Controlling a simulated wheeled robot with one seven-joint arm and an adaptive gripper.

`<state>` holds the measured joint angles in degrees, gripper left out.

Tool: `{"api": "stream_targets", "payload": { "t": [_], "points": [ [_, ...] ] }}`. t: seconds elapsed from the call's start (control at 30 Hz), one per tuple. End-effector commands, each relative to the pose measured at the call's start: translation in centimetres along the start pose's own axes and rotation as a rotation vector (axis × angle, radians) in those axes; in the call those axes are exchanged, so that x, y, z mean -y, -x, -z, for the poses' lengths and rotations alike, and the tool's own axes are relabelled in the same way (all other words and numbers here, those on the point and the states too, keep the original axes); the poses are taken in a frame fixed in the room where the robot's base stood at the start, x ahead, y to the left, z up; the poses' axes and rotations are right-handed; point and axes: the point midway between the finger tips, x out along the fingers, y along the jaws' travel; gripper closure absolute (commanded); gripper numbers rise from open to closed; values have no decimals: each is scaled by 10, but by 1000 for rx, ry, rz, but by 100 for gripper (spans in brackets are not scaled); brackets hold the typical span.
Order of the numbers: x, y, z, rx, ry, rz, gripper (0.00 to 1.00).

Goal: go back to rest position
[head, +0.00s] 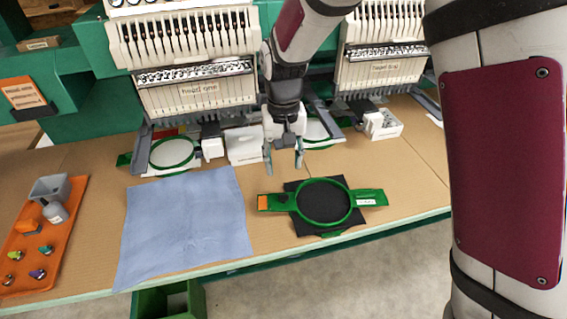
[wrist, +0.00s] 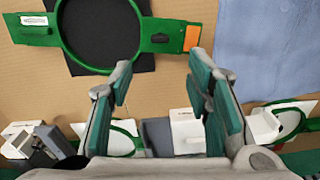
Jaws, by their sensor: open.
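My gripper (head: 284,160) is open and empty above the table, in front of the embroidery machines. In the wrist view its two fingers (wrist: 160,85) stand wide apart with nothing between them. A green hoop (head: 324,202) with black fabric in it lies flat on the table, just right of and nearer than my gripper. The hoop also shows at the top of the wrist view (wrist: 158,40), beyond the fingertips and apart from them. A blue cloth (head: 185,225) lies flat to the left of the hoop.
Two embroidery machine heads (head: 198,88) (head: 380,68) stand at the back, with white-filled green hoops (head: 172,153) below. An orange tray (head: 72,215) with a grey bin, a bottle and small items lies far left. White boxes (head: 243,146) (head: 383,125) stand by the machines. Cardboard-brown table is bare at right.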

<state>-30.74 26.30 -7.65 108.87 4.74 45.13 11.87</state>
Motion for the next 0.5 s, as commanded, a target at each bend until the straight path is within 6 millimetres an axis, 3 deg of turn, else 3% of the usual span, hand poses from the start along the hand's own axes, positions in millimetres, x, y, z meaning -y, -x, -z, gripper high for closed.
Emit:
{"api": "stream_targets", "payload": {
  "t": [0.37,0.5],
  "points": [
    [-1,1,0,-2,-1,1,55],
    [-14,23,-6,-24,-13,14,55]
  ]
}}
